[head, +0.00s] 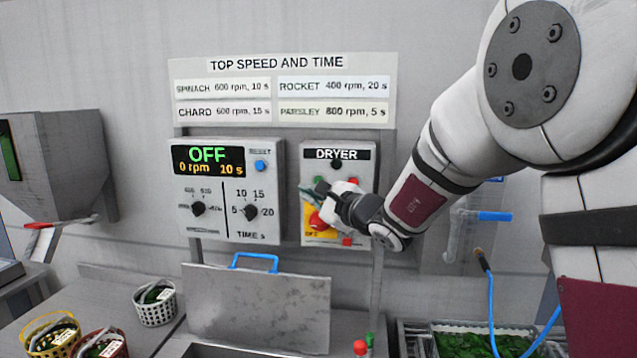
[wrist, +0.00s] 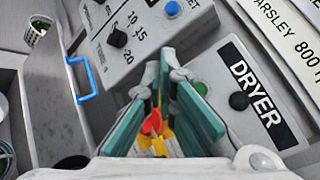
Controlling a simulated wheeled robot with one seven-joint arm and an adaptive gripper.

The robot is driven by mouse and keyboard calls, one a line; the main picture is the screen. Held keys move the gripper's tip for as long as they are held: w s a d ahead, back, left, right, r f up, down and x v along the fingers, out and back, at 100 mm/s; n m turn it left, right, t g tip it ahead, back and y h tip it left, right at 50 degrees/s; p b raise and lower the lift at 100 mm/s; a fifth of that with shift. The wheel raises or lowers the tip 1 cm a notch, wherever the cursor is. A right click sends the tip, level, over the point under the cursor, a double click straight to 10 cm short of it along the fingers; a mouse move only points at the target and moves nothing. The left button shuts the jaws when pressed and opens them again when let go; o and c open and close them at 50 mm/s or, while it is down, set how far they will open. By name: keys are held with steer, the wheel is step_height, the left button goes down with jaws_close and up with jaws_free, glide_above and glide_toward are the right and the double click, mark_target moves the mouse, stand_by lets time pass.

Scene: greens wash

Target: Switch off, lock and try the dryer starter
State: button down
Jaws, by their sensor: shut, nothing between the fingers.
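The grey dryer starter (head: 308,170) hangs on the wall under its DRYER label, which also shows in the wrist view (wrist: 258,92). A red switch handle (head: 317,221) sits on a yellow plate (head: 328,235) low on the starter; my gripper partly hides it. My gripper (head: 321,191) is shut and empty in front of the starter. In the wrist view the red handle (wrist: 152,122) shows behind the teal fingers; I cannot tell whether they touch it. A black button (wrist: 239,101) and a green button (wrist: 200,88) are beside the fingers. The handle's exact position is unclear.
The speed and time panel (head: 185,230) left of the starter reads OFF, 0 rpm, 10 s. Below is a metal lid (head: 255,308) with a blue handle (head: 254,260). Small red and green items (head: 361,348) stand at the front edge. Baskets of greens (head: 155,310) are at left.

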steer(key=w+d+b, duration=0.1)
steer(key=w+b, duration=0.3)
steer(key=w, duration=0.4)
steer(key=shift+w+d, duration=0.3)
steer(key=shift+w, duration=0.05)
steer(key=shift+w+b, duration=0.1)
steer(key=shift+b, duration=0.2)
stand_by(1.2)
steer(key=shift+w+d, duration=0.1)
steer(key=shift+w, duration=0.2)
steer(key=shift+w+d+b, duration=0.1)
steer(key=shift+w+b, duration=0.35)
steer(key=shift+b, duration=0.15)
stand_by(0.7)
steer(key=shift+s, duration=0.9)
